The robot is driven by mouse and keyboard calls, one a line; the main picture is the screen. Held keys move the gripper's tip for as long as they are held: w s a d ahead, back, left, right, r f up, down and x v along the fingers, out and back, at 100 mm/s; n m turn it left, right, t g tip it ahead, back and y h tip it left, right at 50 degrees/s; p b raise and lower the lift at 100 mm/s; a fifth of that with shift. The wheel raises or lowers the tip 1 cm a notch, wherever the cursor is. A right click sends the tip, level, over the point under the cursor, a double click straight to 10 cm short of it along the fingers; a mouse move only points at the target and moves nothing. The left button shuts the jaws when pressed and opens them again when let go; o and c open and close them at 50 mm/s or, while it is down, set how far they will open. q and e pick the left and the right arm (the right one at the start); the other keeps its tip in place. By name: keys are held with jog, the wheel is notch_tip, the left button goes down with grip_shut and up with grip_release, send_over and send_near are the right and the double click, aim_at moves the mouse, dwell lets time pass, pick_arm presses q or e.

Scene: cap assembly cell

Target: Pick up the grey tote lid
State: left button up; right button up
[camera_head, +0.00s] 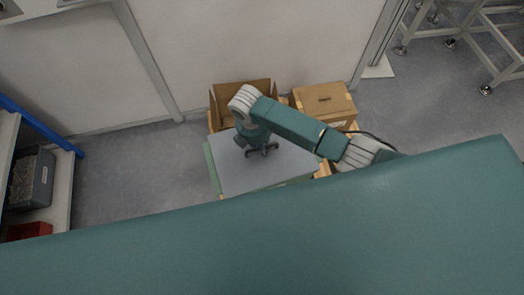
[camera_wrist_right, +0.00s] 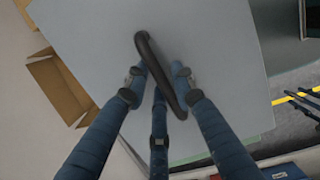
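The grey tote lid (camera_head: 235,179) is a flat, pale grey panel on top of a pale green tote in the head view. It fills much of the right wrist view (camera_wrist_right: 90,30). A dark bar handle (camera_wrist_right: 152,60) stands on it and runs diagonally. My right gripper (camera_head: 262,149) is over the lid, its arm coming in from the right. In the right wrist view its blue fingers (camera_wrist_right: 158,78) straddle the handle, with small gaps seeming to show at the tips. Contact with the handle is unclear. My left gripper is not in view.
An open cardboard box (camera_head: 226,92) stands behind the lid, and a closed cardboard box (camera_head: 325,101) stands to its right. A wall is close behind them. A shelf at the left holds a grey bin (camera_head: 42,181) and a red bin (camera_head: 29,231). Floor is clear between shelf and tote.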

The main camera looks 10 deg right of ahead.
jog(key=shift+c, duration=0.3)
grip_shut()
jog(key=shift+r, duration=0.2)
